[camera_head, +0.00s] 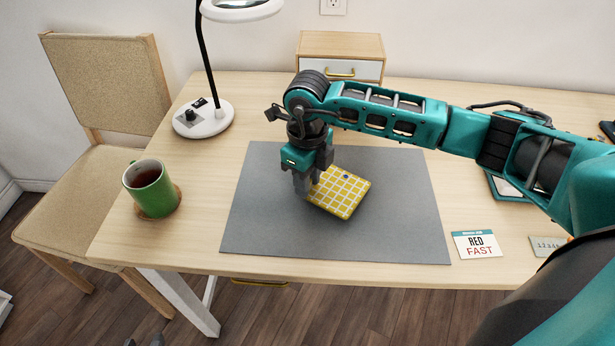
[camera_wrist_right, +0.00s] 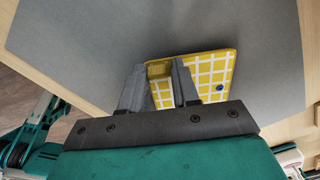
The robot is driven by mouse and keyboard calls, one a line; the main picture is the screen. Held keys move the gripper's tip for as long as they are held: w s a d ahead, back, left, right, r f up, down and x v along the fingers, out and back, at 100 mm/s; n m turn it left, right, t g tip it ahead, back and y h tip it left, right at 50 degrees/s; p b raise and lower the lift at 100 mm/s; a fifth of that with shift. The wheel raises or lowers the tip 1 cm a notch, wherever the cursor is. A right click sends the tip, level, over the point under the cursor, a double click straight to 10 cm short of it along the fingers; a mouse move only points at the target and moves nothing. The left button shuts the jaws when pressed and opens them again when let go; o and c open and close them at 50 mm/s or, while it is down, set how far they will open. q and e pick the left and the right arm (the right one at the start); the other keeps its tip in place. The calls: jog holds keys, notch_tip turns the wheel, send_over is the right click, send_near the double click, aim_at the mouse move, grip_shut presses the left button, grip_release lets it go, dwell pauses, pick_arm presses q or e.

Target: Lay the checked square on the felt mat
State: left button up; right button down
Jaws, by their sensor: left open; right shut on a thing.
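The checked square (camera_head: 341,192) is yellow with white grid lines and a small blue dot near one corner. My right gripper (camera_head: 304,188) is shut on its left edge, over the middle of the grey felt mat (camera_head: 270,222). In the right wrist view the square (camera_wrist_right: 212,80) shows between and beyond the fingers (camera_wrist_right: 158,92). It is at or just above the mat; I cannot tell whether it touches. Two dark fingertips of my left gripper (camera_head: 144,342) show apart at the bottom edge, empty, away from the table.
A green mug (camera_head: 151,190) on a coaster stands left of the mat, with a lamp base (camera_head: 204,119) behind. A RED FAST card (camera_head: 478,245) and a grey card (camera_head: 548,246) lie to the right. A small drawer box (camera_head: 340,56) stands at the back. The mat around the square is clear.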

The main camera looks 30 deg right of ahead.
pick_arm(q)
jog(key=shift+f+b, duration=0.5)
pick_arm(e)
jog(key=shift+f, duration=0.5)
dwell(0.8)
jog(key=c, duration=0.8)
grip_release()
jog(key=shift+o, duration=0.2)
jog(key=shift+r, duration=0.2)
notch_tip(320, 180, up, 5)
jog(key=shift+r+p, duration=0.2)
jog(key=shift+p, duration=0.15)
pick_arm(q)
jog(key=shift+r, duration=0.55)
pick_arm(e)
notch_tip(320, 180, up, 7)
jog(key=shift+r, duration=0.1)
